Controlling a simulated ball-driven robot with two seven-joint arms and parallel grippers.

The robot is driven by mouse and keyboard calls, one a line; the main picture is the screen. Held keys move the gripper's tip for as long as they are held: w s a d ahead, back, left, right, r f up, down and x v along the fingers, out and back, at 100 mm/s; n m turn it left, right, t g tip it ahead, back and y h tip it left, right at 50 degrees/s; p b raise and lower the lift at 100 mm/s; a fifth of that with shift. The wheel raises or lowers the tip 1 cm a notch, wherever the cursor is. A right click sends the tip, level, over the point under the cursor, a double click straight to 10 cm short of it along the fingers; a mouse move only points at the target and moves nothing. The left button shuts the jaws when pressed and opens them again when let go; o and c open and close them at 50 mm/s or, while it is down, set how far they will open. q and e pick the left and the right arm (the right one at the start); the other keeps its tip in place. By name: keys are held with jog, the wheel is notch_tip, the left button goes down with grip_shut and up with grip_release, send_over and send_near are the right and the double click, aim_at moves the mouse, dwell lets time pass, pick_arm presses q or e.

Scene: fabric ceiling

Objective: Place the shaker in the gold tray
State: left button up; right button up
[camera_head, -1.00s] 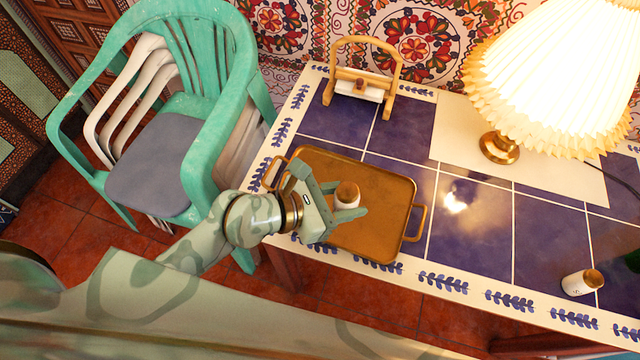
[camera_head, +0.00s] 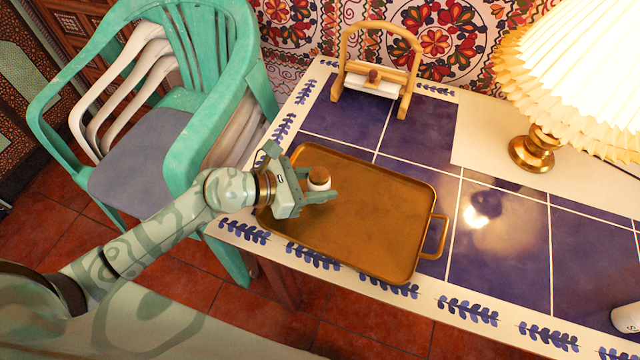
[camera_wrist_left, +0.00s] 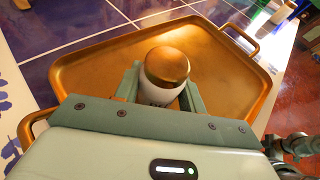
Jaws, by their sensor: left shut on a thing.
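The shaker (camera_head: 319,179) is small and white with a gold-brown cap. My left gripper (camera_head: 318,193) is shut on it, a finger on each side, over the left part of the gold tray. The gold tray (camera_head: 375,220) is rectangular with raised rims and handles, and lies on the tiled table. In the left wrist view the shaker (camera_wrist_left: 165,72) is upright between the fingers with the tray (camera_wrist_left: 95,80) behind and around it. I cannot tell whether its base touches the tray. My right gripper is not in view.
A second white shaker (camera_head: 627,318) is cut off at the right edge. A lamp (camera_head: 532,150) and a wooden holder (camera_head: 375,75) stand toward the back of the blue-tiled table. Green and white chairs (camera_head: 185,150) stand to the left. The tray's right part is empty.

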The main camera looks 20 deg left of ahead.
pick_arm(q)
jog(key=shift+r, duration=0.15)
jog(key=o, duration=1)
jog(key=shift+f, duration=0.2)
jog(key=shift+o, duration=0.2)
jog(key=shift+s+a+r, duration=0.1)
jog(key=shift+r, duration=0.15)
jog(key=p+v, duration=0.1)
jog(key=v, duration=1)
jog(key=shift+s+a+r, duration=0.1)
jog(key=shift+s+a, duration=0.15)
